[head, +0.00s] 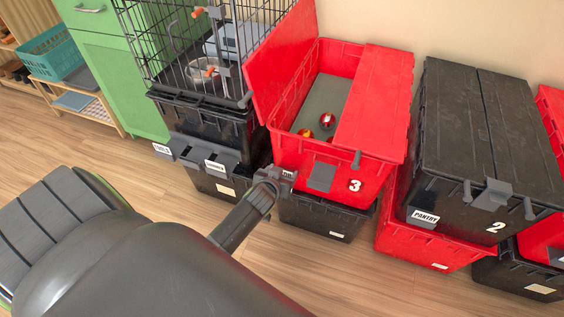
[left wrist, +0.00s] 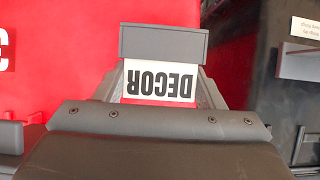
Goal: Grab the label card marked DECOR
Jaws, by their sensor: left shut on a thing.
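The white label card marked DECOR (left wrist: 160,82) shows upside down in the left wrist view, held between the fingers of my left gripper (left wrist: 161,92). In the head view my left gripper (head: 277,177) is at the lower left front of the open red tote (head: 385,135) marked 3. The card shows there only as a small white patch (head: 288,174), mostly hidden by the gripper. In the wrist view a grey block (left wrist: 163,42) lies just beyond the card, against the red tote wall; I cannot tell whether the card still touches it. My right gripper is not in view.
Black totes carrying a wire cage (head: 175,45) stand to the left. Wooden floor (head: 130,165) is open in front.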

